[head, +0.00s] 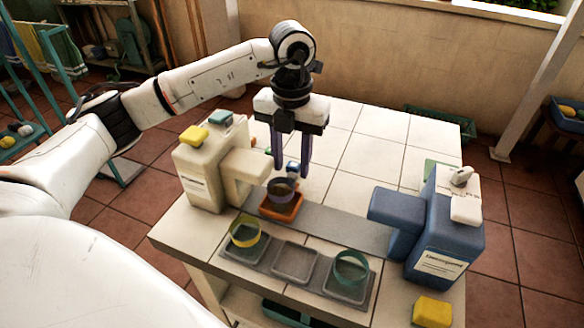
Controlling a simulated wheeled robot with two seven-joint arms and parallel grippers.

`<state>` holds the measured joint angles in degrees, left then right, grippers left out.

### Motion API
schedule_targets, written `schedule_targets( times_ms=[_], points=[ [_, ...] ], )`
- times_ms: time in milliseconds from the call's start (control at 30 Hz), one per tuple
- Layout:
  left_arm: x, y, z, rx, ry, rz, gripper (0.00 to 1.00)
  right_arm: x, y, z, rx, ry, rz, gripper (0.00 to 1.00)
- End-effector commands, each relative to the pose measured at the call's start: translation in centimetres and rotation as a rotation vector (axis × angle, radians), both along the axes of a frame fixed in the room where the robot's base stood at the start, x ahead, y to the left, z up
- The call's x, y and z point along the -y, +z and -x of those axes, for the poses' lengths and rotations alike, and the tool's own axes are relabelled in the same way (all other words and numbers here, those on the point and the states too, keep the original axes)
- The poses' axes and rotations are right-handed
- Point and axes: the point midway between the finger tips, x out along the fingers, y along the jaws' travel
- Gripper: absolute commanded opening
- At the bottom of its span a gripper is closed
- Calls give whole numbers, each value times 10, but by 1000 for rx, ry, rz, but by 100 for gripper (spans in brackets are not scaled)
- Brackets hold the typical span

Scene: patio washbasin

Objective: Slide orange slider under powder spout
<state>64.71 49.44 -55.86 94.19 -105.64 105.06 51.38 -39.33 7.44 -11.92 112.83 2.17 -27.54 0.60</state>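The orange slider (281,208) sits on the grey strip of the tiled table, just right of the cream dispenser's spout. A dark cup (282,190) stands on it. The cream dispenser (205,178) has a spout (246,172) reaching right. The blue dispenser (440,240) has a spout (396,208) reaching left. I cannot read which one is the powder dispenser. My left gripper (291,166) points down with its fingers apart, above and behind the slider and cup. A small blue piece (292,168) shows between its fingertips; I cannot tell whether they touch it. My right gripper is not in view.
A grey tray (296,286) at the table's front has three compartments. The left holds a yellow ring-like cup (245,231), the right a teal one (351,268), and the middle is empty. A yellow block (432,311) lies front right. The back tiles are mostly clear.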

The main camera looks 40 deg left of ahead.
Motion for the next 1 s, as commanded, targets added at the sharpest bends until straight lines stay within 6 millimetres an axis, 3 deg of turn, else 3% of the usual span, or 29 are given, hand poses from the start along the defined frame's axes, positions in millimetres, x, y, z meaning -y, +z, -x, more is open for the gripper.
schedule_targets(
  times_ms=[200,500,700,1000],
  points=[
    [0,-21,0,-1,0,1,36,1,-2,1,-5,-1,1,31],
    [0,-23,0,0,-1,1,36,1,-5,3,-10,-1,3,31],
    [0,-22,0,0,-1,1,2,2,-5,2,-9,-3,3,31],
    [-6,-22,1,0,1,1,0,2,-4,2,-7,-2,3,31]
  ],
)
